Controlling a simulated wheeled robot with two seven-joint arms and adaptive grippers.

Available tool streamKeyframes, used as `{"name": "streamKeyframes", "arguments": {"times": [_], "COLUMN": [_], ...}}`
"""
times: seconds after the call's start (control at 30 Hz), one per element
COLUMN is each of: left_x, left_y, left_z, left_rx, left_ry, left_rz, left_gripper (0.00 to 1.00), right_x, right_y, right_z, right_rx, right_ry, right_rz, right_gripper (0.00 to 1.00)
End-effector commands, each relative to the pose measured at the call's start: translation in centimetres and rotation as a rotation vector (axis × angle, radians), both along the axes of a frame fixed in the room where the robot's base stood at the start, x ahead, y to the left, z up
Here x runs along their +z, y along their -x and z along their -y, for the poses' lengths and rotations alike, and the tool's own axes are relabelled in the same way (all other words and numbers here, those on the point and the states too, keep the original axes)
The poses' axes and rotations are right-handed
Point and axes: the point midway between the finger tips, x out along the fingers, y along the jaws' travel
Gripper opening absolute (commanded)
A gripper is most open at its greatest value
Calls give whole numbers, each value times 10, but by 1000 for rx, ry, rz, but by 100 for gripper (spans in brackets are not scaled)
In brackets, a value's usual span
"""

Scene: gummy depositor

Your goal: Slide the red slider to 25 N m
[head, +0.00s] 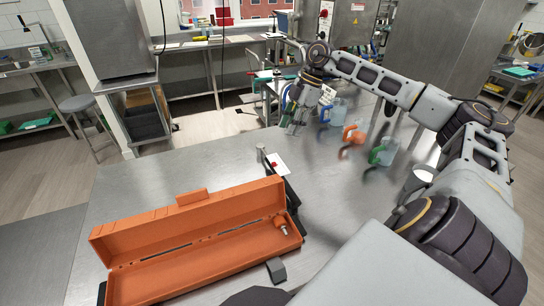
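A white plate (279,164) with a small red mark (275,162) stands on the steel table, just behind the right end of the open orange case. The red mark may be the red slider; it is too small to tell, and no 25 N m marking can be read. My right gripper (294,122) is over the far edge of the table, beyond the plate and apart from it. Its fingers point down, and their opening is too small to judge. My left gripper is not in view.
The open orange case (205,262) fills the near left of the table (228,160). Clear containers with blue (325,114), orange (352,133) and green (376,155) handles stand right of my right gripper. The table between the plate and the gripper looks clear.

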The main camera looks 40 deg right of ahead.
Motion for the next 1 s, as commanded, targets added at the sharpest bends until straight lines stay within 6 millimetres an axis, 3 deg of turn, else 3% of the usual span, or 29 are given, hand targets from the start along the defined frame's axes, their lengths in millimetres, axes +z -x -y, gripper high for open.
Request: {"name": "streamKeyframes", "arguments": {"times": [0.53, 1.0], "left_x": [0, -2], "left_y": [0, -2], "left_z": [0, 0], "left_rx": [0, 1], "left_ry": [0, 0], "left_rz": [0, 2], "left_gripper": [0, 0], "right_x": [-6, -54], "right_y": [0, -6], "right_z": [-2, -21], "right_rx": [1, 1], "right_ry": [-1, -1], "right_rz": [-2, -2], "right_gripper": [34, 34]}}
